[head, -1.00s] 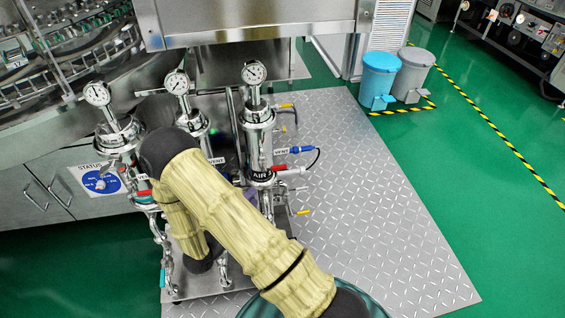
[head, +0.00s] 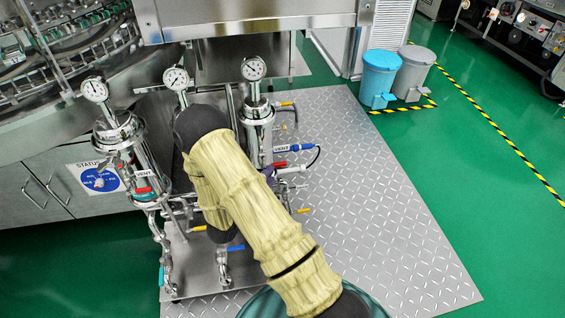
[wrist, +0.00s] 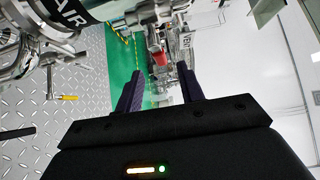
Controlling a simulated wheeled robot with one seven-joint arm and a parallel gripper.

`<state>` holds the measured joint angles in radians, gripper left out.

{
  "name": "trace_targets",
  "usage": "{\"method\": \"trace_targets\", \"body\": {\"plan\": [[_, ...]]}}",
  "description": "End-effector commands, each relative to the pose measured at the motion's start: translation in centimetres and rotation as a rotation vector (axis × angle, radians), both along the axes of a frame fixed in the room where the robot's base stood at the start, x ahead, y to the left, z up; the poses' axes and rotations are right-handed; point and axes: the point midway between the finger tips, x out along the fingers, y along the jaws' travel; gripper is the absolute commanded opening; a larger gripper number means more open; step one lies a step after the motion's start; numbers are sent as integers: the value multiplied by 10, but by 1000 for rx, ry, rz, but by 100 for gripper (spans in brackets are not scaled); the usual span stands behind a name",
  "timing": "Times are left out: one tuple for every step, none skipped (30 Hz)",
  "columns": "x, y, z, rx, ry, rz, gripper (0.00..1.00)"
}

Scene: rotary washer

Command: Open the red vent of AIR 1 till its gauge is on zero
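Three steel filter housings stand in a row, each with a round gauge on top: left (head: 95,89), middle (head: 175,79) and right (head: 253,68). The needle readings are too small to tell. A red vent handle (head: 280,164) shows beside the right housing, another (head: 143,190) on the left housing. In the wrist view, an AIR label (wrist: 68,22) shows on a housing at upper left; its number is not readable. My gripper (wrist: 159,70) is open and empty. A red handle (wrist: 159,57) appears between and beyond its fingertips. In the head view my arm hides the gripper and most of the middle housing.
A blue-tagged vent handle (head: 294,148) sticks out right of the right housing, with yellow handles (head: 285,104) nearby. A steel machine stands behind. The checkered plate floor (head: 380,220) at right is clear. Blue (head: 379,75) and grey (head: 414,73) bins stand farther back.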

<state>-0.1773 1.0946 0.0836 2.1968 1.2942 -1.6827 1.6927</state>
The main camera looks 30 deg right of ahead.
Motion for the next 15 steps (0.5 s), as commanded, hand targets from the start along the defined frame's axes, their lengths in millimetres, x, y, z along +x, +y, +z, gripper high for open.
{"method": "trace_targets", "body": {"plan": [[5, -9, -1, -1, -3, -4, 38], [7, -14, -1, -1, -3, -4, 38], [10, -20, -1, 0, -4, -4, 38], [13, -25, 0, 0, -4, -4, 38], [16, -29, -1, 0, -4, -3, 38], [19, -36, -1, -1, -3, -4, 38], [22, -40, -1, -2, -3, -3, 38], [24, -45, -1, -1, -3, -4, 38], [27, -51, -1, -1, -3, -3, 38], [30, -54, -1, 0, -2, -2, 38], [32, -58, -1, -1, -3, -3, 38], [34, -63, -1, -1, -3, -3, 38], [36, -66, 0, -1, -3, -2, 38], [37, -68, 0, 0, -2, -2, 38], [39, -70, 0, 0, -2, -1, 38]]}}
